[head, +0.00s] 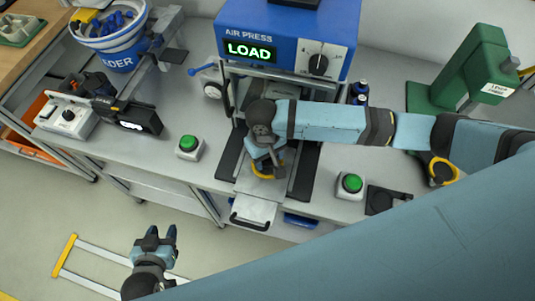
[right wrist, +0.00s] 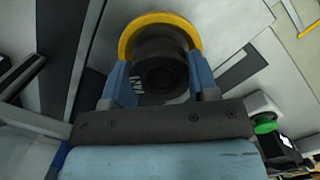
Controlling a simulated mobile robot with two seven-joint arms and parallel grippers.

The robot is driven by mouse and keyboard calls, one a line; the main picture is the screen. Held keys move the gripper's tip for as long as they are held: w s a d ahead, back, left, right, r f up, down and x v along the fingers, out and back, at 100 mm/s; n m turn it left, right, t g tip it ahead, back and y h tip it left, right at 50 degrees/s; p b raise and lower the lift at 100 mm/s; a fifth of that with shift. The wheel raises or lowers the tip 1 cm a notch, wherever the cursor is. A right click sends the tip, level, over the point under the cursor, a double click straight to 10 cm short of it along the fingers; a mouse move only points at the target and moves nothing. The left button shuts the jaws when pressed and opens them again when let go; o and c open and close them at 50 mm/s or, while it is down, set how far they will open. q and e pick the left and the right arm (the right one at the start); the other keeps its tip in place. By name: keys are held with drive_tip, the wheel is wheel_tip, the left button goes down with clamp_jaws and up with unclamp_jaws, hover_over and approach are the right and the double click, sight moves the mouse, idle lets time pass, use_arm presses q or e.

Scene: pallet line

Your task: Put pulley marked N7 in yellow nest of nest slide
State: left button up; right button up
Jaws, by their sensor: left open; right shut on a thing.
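The dark pulley (right wrist: 160,72) sits between the two fingers of my right gripper (right wrist: 160,82) in the right wrist view. White marking shows on its side, but I cannot read it surely. The yellow nest (right wrist: 158,18) curves around the far side of the pulley; I cannot tell whether the pulley is seated or just above it. In the head view the yellow nest (head: 266,176) is on the nest slide (head: 255,209), under my right gripper (head: 266,160), which hides most of the pulley. My left gripper (head: 157,236) is open and empty over the floor.
The blue air press (head: 290,35) shows LOAD behind the slide. Green buttons stand left (head: 188,144) and right (head: 350,184) of the slide. A green lever press (head: 470,70) stands at the right, and a blue-and-white bucket (head: 112,40) at the back left.

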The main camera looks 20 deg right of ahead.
drive_tip(key=shift+f, duration=0.4)
drive_tip(key=o, duration=1)
